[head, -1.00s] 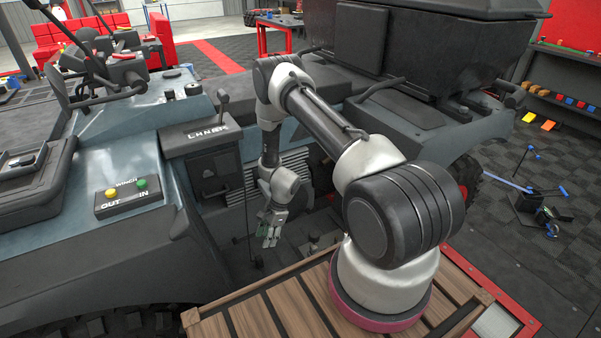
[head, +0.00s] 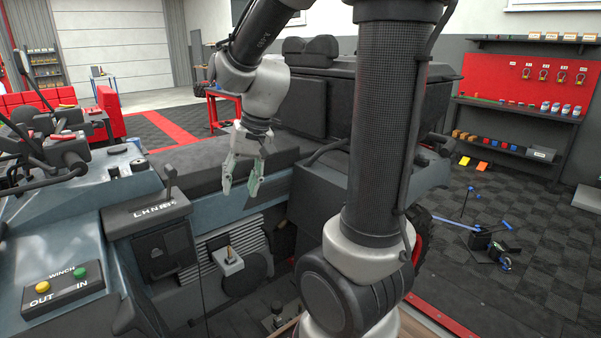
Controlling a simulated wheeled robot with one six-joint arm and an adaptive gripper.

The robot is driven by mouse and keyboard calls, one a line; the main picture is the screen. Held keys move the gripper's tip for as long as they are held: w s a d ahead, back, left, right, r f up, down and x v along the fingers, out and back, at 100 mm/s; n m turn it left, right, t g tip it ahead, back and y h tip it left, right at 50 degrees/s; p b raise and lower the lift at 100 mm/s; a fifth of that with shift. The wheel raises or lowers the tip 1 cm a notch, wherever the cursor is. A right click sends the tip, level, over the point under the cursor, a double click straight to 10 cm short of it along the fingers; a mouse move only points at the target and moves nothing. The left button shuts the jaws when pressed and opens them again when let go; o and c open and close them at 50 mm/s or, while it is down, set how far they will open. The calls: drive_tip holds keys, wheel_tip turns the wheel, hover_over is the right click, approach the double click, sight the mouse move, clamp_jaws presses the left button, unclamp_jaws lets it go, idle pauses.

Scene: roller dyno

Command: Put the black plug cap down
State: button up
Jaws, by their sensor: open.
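My gripper (head: 240,187) is raised in front of the vehicle's side, pointing down. Its two pale green fingers are spread apart and I see nothing between them. I cannot surely make out the black plug cap. A small dark knob-like piece (head: 278,317) shows low by the vehicle, but I cannot tell whether it is the cap. Below the gripper, a grey block with a brass-coloured stem (head: 228,257) stands out from the vehicle's side.
The vehicle's seat (head: 225,160) is behind my gripper. A lever housing (head: 150,215) and a winch control box (head: 62,290) with yellow and green buttons are at left. A blue-handled tool (head: 480,240) lies on the floor at right. Shelves (head: 515,140) line the right wall.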

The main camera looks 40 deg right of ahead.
drive_tip(key=s+d+r+n+h, duration=0.1)
drive_tip(key=s+d+r+n, duration=0.1)
drive_tip(key=s, duration=0.5)
drive_tip(key=s+d+r+n+t+h, duration=0.1)
drive_tip(key=s+d+r, duration=0.2)
drive_tip(key=s, duration=0.5)
drive_tip(key=shift+n+t+h, duration=0.3)
drive_tip(key=shift+n, duration=0.1)
drive_tip(key=shift+w, duration=0.1)
drive_tip(key=shift+v, duration=0.75)
